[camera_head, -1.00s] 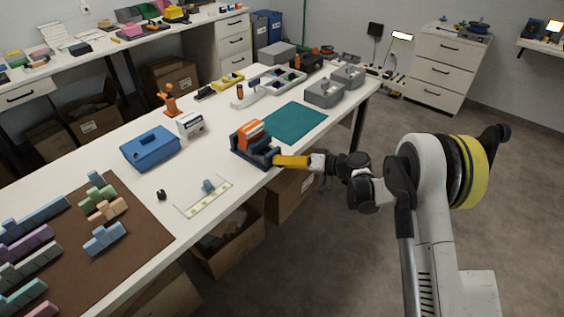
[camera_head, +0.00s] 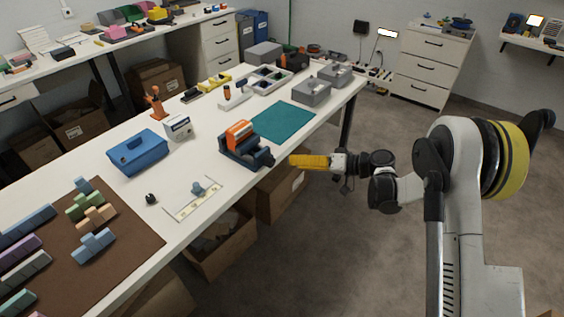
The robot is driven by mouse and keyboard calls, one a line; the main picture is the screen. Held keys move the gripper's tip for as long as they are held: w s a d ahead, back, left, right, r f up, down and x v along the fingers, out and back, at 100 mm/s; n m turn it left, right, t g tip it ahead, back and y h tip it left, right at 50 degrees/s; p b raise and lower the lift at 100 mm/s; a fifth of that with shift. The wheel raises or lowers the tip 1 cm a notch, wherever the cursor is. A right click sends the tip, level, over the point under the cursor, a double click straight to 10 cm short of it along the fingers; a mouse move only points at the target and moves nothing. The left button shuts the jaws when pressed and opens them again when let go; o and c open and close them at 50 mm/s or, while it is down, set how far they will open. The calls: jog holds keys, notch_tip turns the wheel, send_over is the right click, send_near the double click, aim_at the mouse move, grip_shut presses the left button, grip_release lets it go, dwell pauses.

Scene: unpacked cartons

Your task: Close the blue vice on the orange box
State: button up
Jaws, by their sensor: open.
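The blue vice (camera_head: 236,155) stands at the right edge of the white table, with its dark screw end (camera_head: 264,158) pointing right toward me. The orange box (camera_head: 239,132) stands upright in the vice, between its jaws. I cannot tell whether the jaws touch the box on both sides. My gripper (camera_head: 294,161), with yellow fingers, is level with the screw end, a short gap to its right and beyond the table edge. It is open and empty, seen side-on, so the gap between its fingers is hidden.
A teal mat (camera_head: 284,122) lies behind the vice. A blue toolbox (camera_head: 137,155) and a small white box (camera_head: 179,128) stand to the left. A clear tray (camera_head: 196,202) lies in front. Open cartons (camera_head: 222,244) stand under the table edge. The floor at right is free.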

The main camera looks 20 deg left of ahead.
aim_at(272, 162)
jog(key=shift+v, duration=1.2)
jog(key=s+a+n+t+h+p, duration=0.3)
jog(key=s+n+t+p, duration=0.15)
jog(key=n, duration=0.35)
jog(key=b+x, duration=0.1)
jog(key=x, duration=0.2)
jog(key=b+x, duration=0.2)
jog(key=x, duration=0.1)
jog(key=b+x, duration=0.1)
jog(key=x, duration=0.2)
jog(key=shift+w+a+r, duration=0.25)
jog(key=shift+w+r, duration=0.05)
jog(key=shift+w, duration=0.25)
jog(key=shift+w+a+f, duration=0.1)
jog(key=shift+w+a, duration=0.15)
jog(key=shift+a, duration=0.1)
jog(key=shift+c, duration=0.2)
